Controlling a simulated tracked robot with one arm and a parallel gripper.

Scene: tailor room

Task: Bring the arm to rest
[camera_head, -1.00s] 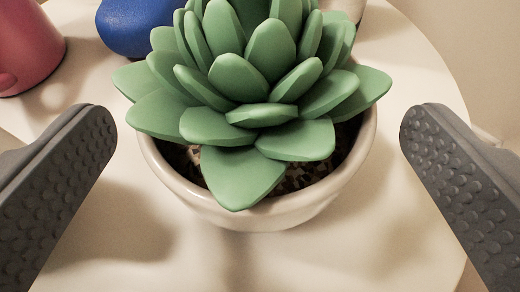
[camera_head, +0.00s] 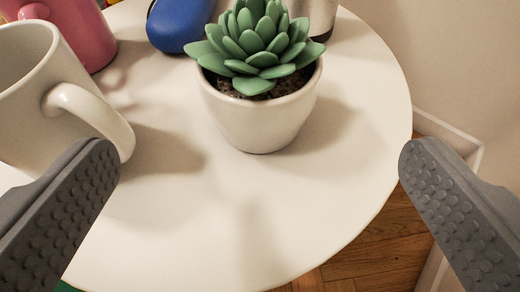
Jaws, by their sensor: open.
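My gripper (camera_head: 260,165) is open, with one grey studded finger at the left edge and the other at the right edge. Nothing is between the fingers. A green succulent (camera_head: 257,45) in a white pot (camera_head: 262,118) stands upright on the round white table, ahead of the gripper and apart from it. The left finger overlaps the white mug in the picture; I cannot tell whether they touch.
A white mug (camera_head: 35,110) stands at the left, its handle toward the middle. A pink mug (camera_head: 85,30) and a blue object (camera_head: 178,25) are behind it. The white table (camera_head: 235,215) is bare in front of the pot. Wooden floor (camera_head: 385,240) shows beyond its right edge.

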